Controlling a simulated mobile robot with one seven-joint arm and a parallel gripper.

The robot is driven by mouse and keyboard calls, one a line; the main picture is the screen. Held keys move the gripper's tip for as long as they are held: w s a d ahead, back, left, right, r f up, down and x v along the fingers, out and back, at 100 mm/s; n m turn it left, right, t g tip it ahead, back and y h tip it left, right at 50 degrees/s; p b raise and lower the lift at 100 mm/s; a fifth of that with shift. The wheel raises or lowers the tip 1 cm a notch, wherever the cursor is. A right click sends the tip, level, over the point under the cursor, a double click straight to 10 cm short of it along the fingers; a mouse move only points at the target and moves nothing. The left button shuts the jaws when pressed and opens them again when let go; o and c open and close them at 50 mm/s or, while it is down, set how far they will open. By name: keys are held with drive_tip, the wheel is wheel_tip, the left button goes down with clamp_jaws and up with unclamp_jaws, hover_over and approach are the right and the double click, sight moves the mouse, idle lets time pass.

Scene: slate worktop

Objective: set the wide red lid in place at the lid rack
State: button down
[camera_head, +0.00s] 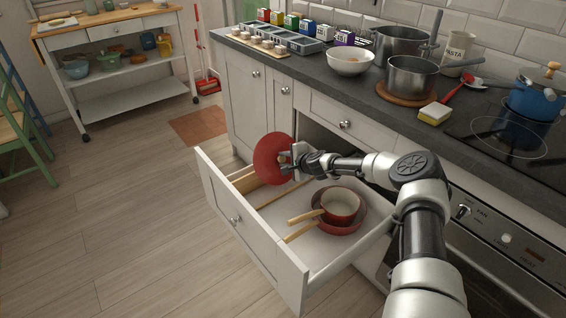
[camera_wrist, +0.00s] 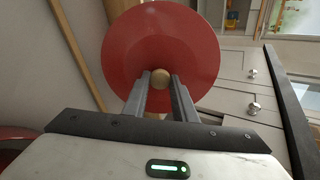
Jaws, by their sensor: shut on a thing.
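The wide red lid (camera_head: 269,158) is a round red disc, held tilted up on edge above the open drawer (camera_head: 320,258) in the head view. It also shows in the wrist view (camera_wrist: 160,30), face on, with a round wooden knob (camera_wrist: 160,78) at its middle. My gripper (camera_head: 294,157) is shut on that knob; the two fingers (camera_wrist: 160,84) stand on either side of it. Wooden strips (camera_head: 283,194) in the left part of the drawer, below the lid, may be the lid rack; the lid and my gripper partly hide that area.
A red pan (camera_head: 340,206) with a wooden handle sits in a wider red pan (camera_head: 357,224) in the drawer's right part. The drawer front (camera_head: 235,222) stands out over the floor. The worktop above holds a white bowl (camera_head: 350,62) and pots. Open floor lies left.

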drive_tip(key=shift+w+d+f+b, duration=0.2)
drive_tip(key=shift+d+f+b, duration=0.1)
drive_tip(key=shift+f, duration=0.2)
drive_tip(key=w+d+f+b, duration=0.1)
drive_tip(key=w+d+f, duration=0.2)
drive_tip(key=d, duration=0.3)
drive_tip(key=shift+w+f, duration=0.15)
drive_tip(key=shift+w, duration=0.5)
drive_tip(key=shift+d, duration=0.1)
drive_tip(key=c, duration=1.4)
unclamp_jaws()
drive_tip(key=shift+o, duration=0.2)
drive_tip(key=shift+s, duration=0.1)
